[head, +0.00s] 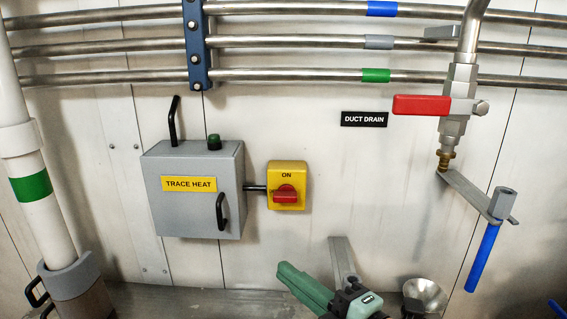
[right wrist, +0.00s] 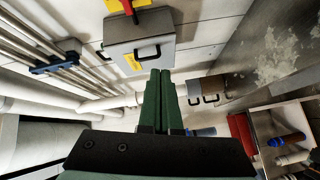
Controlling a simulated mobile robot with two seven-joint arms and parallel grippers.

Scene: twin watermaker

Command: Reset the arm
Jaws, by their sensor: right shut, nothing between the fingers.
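My right gripper (head: 284,270) shows at the bottom centre of the head view, its green fingers pointing up and left. Its fingers are shut with nothing between them. In the right wrist view the green fingers (right wrist: 160,74) lie side by side, pointing towards the grey box. The gripper appears below and to the right of the yellow switch box (head: 286,203) with its red knob, apart from it. The grey TRACE HEAT box (head: 193,208) is on the wall to the left, with its front handle. My left gripper is not in view.
A red-handled valve (head: 421,105) sits beside the DUCT DRAIN label, above a blue handle (head: 483,258) and a metal funnel (head: 425,294). Steel pipes (head: 290,42) cross the top. A white pipe (head: 37,180) stands left. Bare wall lies between switch and drain.

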